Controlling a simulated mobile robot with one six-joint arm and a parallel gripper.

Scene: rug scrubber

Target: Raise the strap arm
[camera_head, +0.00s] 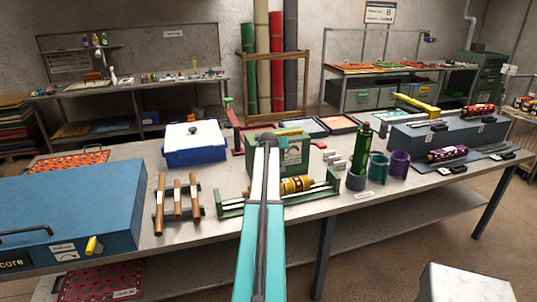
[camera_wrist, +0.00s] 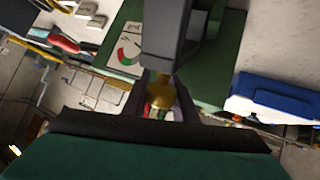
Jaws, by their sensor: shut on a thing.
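A green box with a gauge label (camera_head: 294,153) stands near the middle of the bench. Its gauge face (camera_wrist: 126,46) and green side also show in the wrist view. A yellow bar (camera_head: 290,132) lies along its top and is partly hidden by my arm. In the wrist view my gripper (camera_wrist: 162,108) is shut on a brass-coloured knob (camera_wrist: 160,92). I cannot tell whether the knob belongs to the strap arm. In the head view my arm hides the grip.
A roller in a green cradle (camera_head: 296,186) lies just in front of the box. A green bottle (camera_head: 361,150) and cups (camera_head: 399,164) stand to the right. A blue-and-white case (camera_head: 194,150) and copper rods (camera_head: 177,195) are to the left.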

